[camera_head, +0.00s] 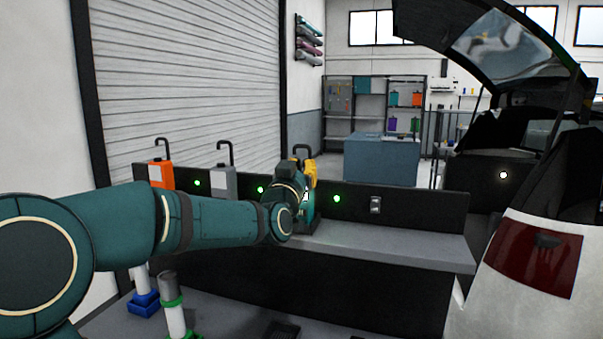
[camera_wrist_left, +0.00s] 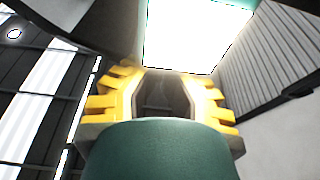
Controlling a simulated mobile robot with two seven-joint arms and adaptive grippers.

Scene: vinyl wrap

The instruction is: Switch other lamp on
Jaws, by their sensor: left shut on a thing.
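An orange lamp (camera_head: 160,174) and a grey lamp (camera_head: 223,183), each with a hooked black top, stand along the bench's back panel at left in the head view. A teal lamp (camera_head: 309,213) with a dark hook stands on the bench farther right, partly hidden by my arm. My left gripper (camera_head: 309,174), with yellow fingers, is at its upper part and shut on it. In the left wrist view the fingers (camera_wrist_left: 164,98) flank a dark part. A bright white, teal-edged panel (camera_wrist_left: 190,38) shows beyond them; I cannot tell whether it is the lamp's face. My right gripper is not in view.
The bench (camera_head: 390,243) is clear to the right of the teal lamp. White rolls (camera_head: 172,305) stand at lower left.

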